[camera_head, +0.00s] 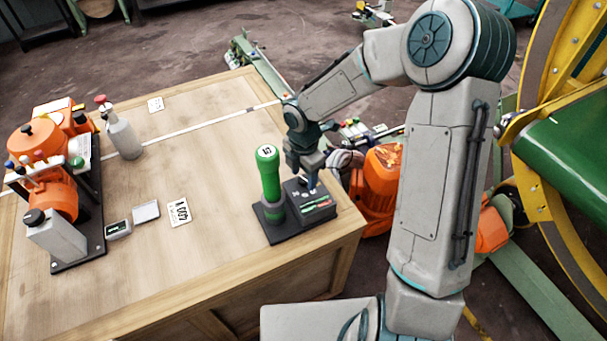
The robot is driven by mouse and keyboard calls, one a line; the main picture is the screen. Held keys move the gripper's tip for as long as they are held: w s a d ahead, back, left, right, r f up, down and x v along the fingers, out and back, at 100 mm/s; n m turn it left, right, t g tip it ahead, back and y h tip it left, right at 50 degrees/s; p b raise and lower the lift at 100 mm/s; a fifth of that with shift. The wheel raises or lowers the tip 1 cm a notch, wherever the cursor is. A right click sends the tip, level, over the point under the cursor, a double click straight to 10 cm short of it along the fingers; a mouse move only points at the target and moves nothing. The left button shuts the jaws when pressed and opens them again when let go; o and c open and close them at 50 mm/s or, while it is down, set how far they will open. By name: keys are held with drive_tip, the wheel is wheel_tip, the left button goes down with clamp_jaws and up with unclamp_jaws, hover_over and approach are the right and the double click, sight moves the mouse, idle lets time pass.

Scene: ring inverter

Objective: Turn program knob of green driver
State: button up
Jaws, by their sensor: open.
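The green driver (268,172) stands upright in a dark holder near the right corner of the wooden table. Beside it, on the same dark base, is a low black box (318,209) with small red and green marks on its face. A program knob cannot be made out at this size. My gripper (310,184) is just above the back part of the box, to the right of the green driver, pointing down. It is open. Its fingertips are small and partly merge with the box, so I cannot tell whether they touch anything.
An orange machine (45,190) with a grey block stands on the table's left side. The table's middle (205,160) is mostly clear. A yellow ring frame (560,60) stands at right.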

drive_tip(key=c, duration=1)
drive_tip(key=shift+o, duration=0.2)
drive_tip(key=shift+m, duration=0.3)
drive_tip(key=m, duration=0.3)
drive_tip(key=shift+f+m+b, duration=0.1)
drive_tip(key=shift+m+b, duration=0.25)
drive_tip(key=shift+m, duration=0.05)
drive_tip(key=m+b, duration=0.1)
drive_tip(key=m, duration=0.2)
drive_tip(key=shift+m, duration=0.3)
drive_tip(key=m+b, duration=0.1)
drive_tip(key=m, duration=0.3)
drive_tip(key=shift+m+b, duration=0.65)
drive_tip(key=shift+m, duration=1.15)
